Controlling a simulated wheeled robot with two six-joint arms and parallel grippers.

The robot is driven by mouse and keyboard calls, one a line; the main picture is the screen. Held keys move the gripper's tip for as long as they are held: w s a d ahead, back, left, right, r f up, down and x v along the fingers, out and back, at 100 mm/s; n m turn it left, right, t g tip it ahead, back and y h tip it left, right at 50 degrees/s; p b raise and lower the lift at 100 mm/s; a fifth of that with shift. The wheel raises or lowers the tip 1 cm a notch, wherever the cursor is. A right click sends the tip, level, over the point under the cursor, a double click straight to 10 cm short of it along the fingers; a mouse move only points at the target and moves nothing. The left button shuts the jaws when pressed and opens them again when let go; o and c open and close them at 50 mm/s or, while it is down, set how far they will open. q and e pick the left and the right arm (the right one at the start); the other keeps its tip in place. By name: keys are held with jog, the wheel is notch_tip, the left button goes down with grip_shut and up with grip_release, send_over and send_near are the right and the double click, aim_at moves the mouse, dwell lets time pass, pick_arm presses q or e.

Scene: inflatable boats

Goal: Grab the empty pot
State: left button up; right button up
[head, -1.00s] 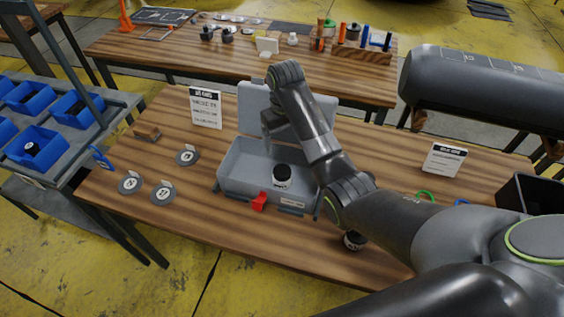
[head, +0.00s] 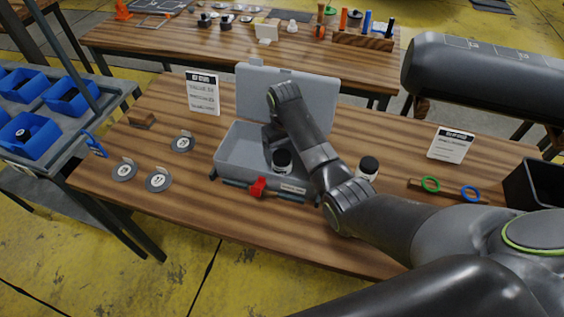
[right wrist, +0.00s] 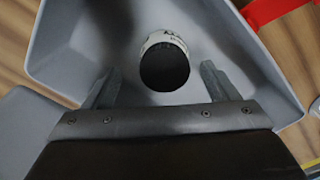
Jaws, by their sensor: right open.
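A small white pot with a dark round top (head: 283,160) stands inside an open grey case (head: 232,160), near its front right. My right gripper (head: 272,138) reaches down into the case, beside the pot in the head view. In the right wrist view the right gripper (right wrist: 159,78) is open, its two fingers apart. The pot (right wrist: 165,62) shows just ahead of and between the fingertips, with a strip of label at its rim. Whether it is empty cannot be told. Another dark-topped pot (head: 368,168) stands on the table right of my forearm. My left gripper is not in view.
The case's raised lid (head: 320,95) stands behind my gripper, and a red latch (head: 258,187) is at its front. Several grey discs (head: 157,180) lie on the table at left. A sign (head: 202,93) stands behind them. A dark bin (head: 535,185) is at right.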

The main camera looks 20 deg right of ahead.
aim_at(282, 156)
jog(key=f, duration=0.4)
jog(key=shift+s+a+p, duration=0.15)
jog(key=shift+a+p, duration=0.15)
jog(key=shift+p, duration=0.1)
jog(key=shift+f, duration=0.7)
jog(key=shift+c, duration=0.3)
jog(key=c, duration=1)
